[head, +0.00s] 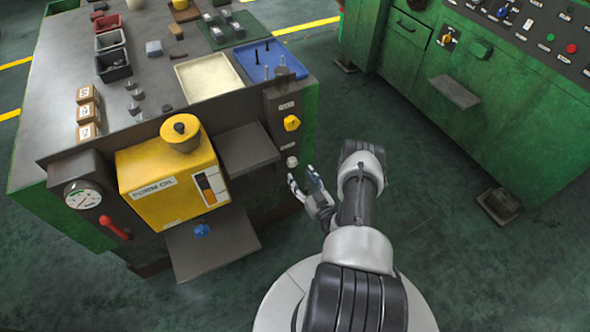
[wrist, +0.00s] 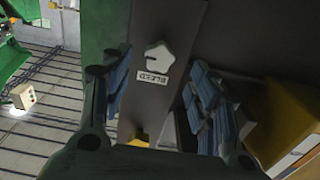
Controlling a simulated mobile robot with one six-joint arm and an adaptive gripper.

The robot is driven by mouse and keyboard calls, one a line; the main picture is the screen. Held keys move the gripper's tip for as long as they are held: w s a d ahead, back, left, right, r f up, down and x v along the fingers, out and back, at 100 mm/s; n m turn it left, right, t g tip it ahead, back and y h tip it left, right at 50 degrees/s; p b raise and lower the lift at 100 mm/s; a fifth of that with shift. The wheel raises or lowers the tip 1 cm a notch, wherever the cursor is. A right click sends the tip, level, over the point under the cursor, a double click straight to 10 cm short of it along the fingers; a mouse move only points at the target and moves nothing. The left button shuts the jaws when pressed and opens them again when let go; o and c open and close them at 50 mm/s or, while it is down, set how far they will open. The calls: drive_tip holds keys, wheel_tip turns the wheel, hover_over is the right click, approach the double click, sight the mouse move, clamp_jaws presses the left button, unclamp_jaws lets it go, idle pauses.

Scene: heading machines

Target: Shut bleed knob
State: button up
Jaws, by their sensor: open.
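The bleed knob (head: 292,162) is a small pale knob low on the dark panel at the right end of the green bench front. In the wrist view the white lobed knob (wrist: 159,56) shows beside its BLEED label (wrist: 153,78), which appears upside down. My gripper (head: 302,179) is open and empty, just below and right of the knob in the head view. In the wrist view its blue-padded fingers (wrist: 157,88) stand on either side of the panel strip, with the knob between and beyond them. I see no contact with the knob.
A yellow knob (head: 291,123) sits above the bleed knob. A yellow oil tank (head: 168,183), grey shelf (head: 247,149), red lever (head: 115,228) and gauge (head: 83,195) lie to the left.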

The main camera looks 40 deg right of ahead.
sight(293, 165)
drive_tip(key=b+x, duration=0.1)
drive_tip(key=x, duration=0.4)
drive_tip(key=shift+w, duration=0.4)
drive_tip(key=shift+c, duration=0.4)
drive_tip(key=c, duration=1)
